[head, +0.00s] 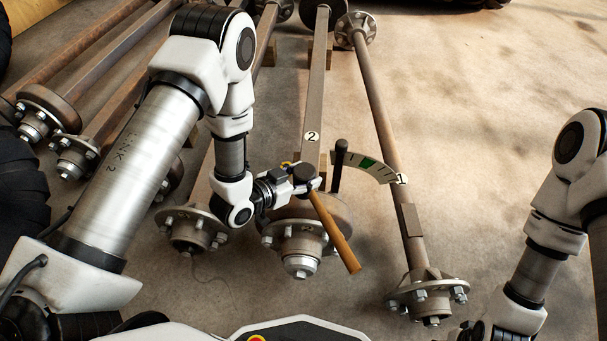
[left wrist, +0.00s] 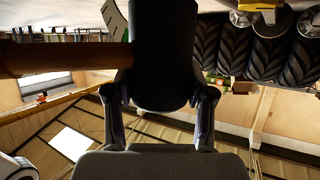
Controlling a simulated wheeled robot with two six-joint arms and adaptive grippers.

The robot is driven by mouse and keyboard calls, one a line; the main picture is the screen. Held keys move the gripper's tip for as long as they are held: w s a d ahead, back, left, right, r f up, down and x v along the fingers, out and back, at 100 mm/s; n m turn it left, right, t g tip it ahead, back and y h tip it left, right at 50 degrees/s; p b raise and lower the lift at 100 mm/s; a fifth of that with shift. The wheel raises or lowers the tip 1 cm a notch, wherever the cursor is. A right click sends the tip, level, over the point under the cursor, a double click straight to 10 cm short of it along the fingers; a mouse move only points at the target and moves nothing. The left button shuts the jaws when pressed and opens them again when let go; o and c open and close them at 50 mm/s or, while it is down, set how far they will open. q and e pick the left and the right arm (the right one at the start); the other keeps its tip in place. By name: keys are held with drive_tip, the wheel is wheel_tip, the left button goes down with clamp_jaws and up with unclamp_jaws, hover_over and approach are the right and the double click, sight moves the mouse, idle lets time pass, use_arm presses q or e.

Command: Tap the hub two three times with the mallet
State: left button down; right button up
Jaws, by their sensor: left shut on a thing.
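My left gripper (head: 305,180) is shut on the head of a mallet. The mallet's wooden handle (head: 335,232) slants down to the right. In the left wrist view, the dark mallet head (left wrist: 163,60) sits between the two fingers (left wrist: 160,105), with the brown handle (left wrist: 65,58) running left. Hub two (head: 302,242), on the axle tagged 2 (head: 313,85), is a rusty flange with studs and a silver cap. The mallet and gripper overlap its upper part in the head view; I cannot tell whether they touch it.
A curved scale with a green band (head: 368,163) and a dark upright post (head: 338,165) stand close right of the mallet. The axle tagged 1 (head: 378,110) ends in another hub (head: 428,292). More axles and hubs (head: 190,230) lie left. Open floor (head: 500,110) is at right.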

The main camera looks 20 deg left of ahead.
use_arm(q)
drive_tip(key=shift+r, duration=0.15)
wheel_tip(320, 180, up, 6)
drive_tip(key=p, duration=0.5)
drive_tip(key=shift+p, duration=0.3)
